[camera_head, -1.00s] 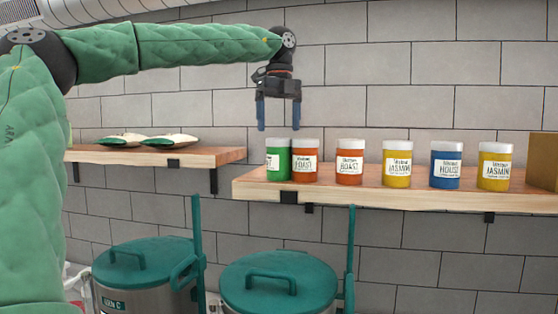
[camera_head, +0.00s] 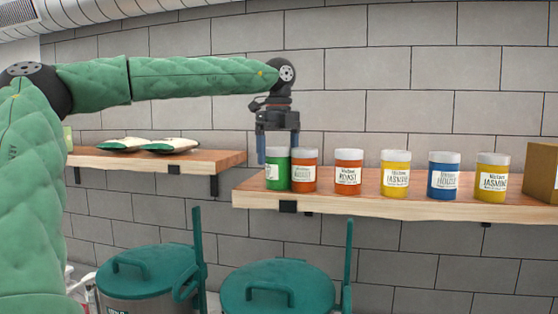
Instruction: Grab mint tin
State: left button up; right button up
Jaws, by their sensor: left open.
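The mint tin appears to be the green tin (camera_head: 277,172) with a white lid, at the left end of the right wooden shelf; its label is turned away and I cannot read it. My left gripper (camera_head: 277,148) is open and points down at this tin. One finger shows to the left of the tin's lid, the other to its right, near the orange tin (camera_head: 304,173). I cannot tell whether the fingers touch the tin. My right gripper is not in view.
Another orange tin (camera_head: 348,172), a yellow tin (camera_head: 396,176), a blue tin (camera_head: 443,177) and a second yellow tin (camera_head: 491,178) stand along the right shelf (camera_head: 380,202). A brown box (camera_head: 541,172) is at its right end. Packets (camera_head: 168,145) lie on the left shelf. Teal-lidded containers (camera_head: 277,287) stand below.

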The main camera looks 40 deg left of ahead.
pick_arm(q)
jog(key=shift+a+f+p, duration=0.15)
jog(key=shift+f+p, duration=0.2)
jog(key=shift+f, duration=0.75)
jog(key=c, duration=1.2)
